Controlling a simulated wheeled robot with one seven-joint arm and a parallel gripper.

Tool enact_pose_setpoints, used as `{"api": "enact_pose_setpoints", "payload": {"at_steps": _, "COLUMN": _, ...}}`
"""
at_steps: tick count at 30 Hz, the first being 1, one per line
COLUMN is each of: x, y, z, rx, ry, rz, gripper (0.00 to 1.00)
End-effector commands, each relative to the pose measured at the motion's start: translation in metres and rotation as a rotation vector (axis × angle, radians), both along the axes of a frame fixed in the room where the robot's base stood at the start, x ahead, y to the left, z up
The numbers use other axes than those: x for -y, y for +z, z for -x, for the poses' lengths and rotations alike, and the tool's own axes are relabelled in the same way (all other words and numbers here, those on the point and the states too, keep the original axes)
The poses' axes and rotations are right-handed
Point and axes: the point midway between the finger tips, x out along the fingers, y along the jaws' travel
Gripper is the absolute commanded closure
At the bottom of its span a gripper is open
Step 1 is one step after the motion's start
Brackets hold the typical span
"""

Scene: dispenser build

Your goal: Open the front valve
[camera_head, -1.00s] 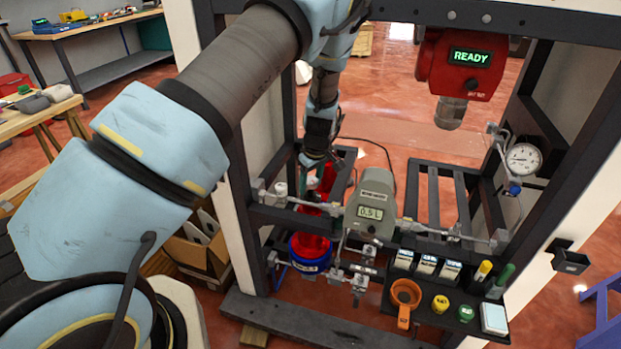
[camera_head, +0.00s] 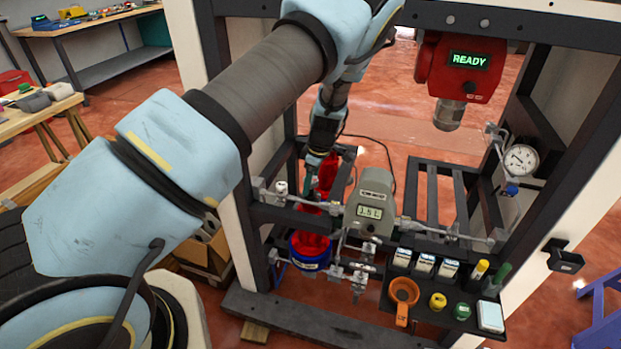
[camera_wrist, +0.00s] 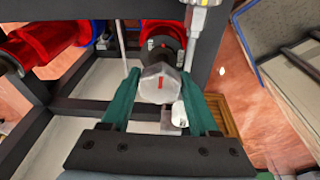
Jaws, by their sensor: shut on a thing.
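In the wrist view, a pale hexagonal knob (camera_wrist: 158,83) with a red mark on its face sits between the green fingers of my gripper (camera_wrist: 163,76). My gripper is shut on this knob, which looks like a valve handle. Behind it is a dark round fitting with a red part. In the head view, my gripper (camera_head: 314,170) reaches down inside the frame near red cylinders (camera_head: 309,243), and the knob is hidden there. A grey meter (camera_head: 373,205) on the pipe has a lit display that seems to read 1.5 L.
A red dispenser head (camera_head: 462,68) showing READY hangs at the upper right. A pressure gauge (camera_head: 521,160) is on the right post. A black tray (camera_head: 437,316) holds an orange funnel (camera_head: 403,297), caps and small boxes. Dark frame bars surround my gripper.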

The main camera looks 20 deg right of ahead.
Motion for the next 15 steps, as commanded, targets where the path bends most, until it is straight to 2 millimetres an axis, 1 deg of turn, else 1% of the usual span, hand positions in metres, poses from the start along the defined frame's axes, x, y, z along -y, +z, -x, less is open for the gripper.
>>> {"api": "enact_pose_setpoints", "payload": {"at_steps": 5, "x": 0.0003, "y": -0.0004, "z": 0.0004, "rx": -0.001, "ry": 0.000, "rz": 0.001, "gripper": 1.00}}
{"api": "enact_pose_setpoints", "payload": {"at_steps": 7, "x": 0.0004, "y": -0.0003, "z": 0.0004, "rx": 0.000, "ry": 0.025, "rz": 0.000, "gripper": 1.00}}
{"api": "enact_pose_setpoints", "payload": {"at_steps": 12, "x": 0.0009, "y": -0.0004, "z": 0.0008, "rx": 0.000, "ry": 0.212, "rz": -0.001, "gripper": 1.00}}
{"api": "enact_pose_setpoints", "payload": {"at_steps": 15, "x": 0.0006, "y": -0.0004, "z": 0.0003, "rx": 0.000, "ry": 0.286, "rz": 0.000, "gripper": 1.00}}
